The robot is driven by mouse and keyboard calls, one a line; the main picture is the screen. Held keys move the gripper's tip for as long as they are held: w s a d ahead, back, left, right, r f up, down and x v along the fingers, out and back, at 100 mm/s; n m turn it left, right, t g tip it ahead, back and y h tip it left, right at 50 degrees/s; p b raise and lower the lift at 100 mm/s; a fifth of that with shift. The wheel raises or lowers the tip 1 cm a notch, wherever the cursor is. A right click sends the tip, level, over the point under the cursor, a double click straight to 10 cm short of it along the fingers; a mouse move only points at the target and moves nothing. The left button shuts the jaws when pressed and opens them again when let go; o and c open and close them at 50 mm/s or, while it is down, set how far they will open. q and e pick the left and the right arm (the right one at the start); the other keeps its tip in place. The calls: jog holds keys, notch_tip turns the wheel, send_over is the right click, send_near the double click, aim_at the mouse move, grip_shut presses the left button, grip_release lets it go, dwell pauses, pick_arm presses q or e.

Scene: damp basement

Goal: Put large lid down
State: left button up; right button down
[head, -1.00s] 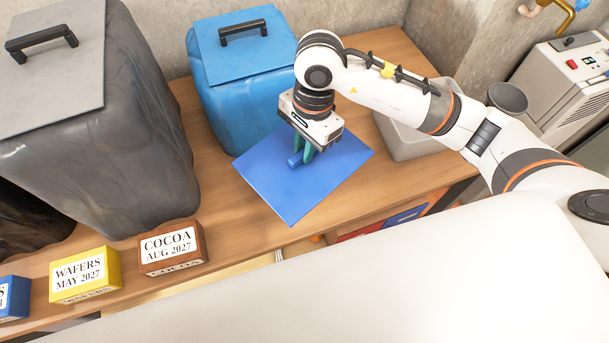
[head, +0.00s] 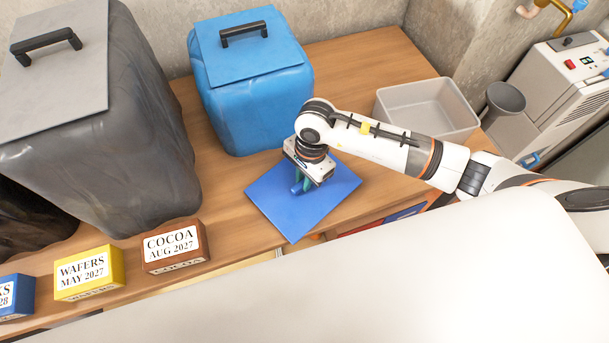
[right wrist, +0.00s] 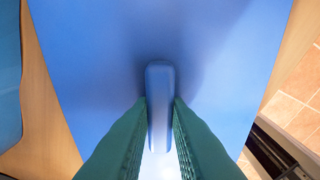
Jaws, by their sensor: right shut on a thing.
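The large lid (head: 318,212) is a flat blue square plate with a bar handle (head: 296,189). My right gripper (head: 303,182) points down and is shut on the handle; in the right wrist view its green fingers pinch the handle (right wrist: 160,85) from both sides. The lid lies about level, low over the wooden table (head: 225,225), with its near corner at the table's front edge. I cannot tell whether its underside touches the wood. My left gripper is not in view.
A blue bin with its own lid (head: 270,60) stands just behind the large lid. A grey lidded bin (head: 150,150) stands at left. Cocoa (head: 175,247) and wafers (head: 88,274) boxes line the front edge. An open grey tub (head: 455,122) stands at right.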

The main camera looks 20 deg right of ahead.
jog(key=shift+f, duration=0.15)
jog(key=c, duration=1.4)
grip_release()
jog(key=shift+o, duration=0.2)
jog(key=shift+r, duration=0.4)
notch_tip(320, 180, up, 12)
jog(key=d+b, duration=0.1)
jog(key=shift+w+d+f+b, duration=0.25)
jog(key=shift+w+d+b, duration=0.1)
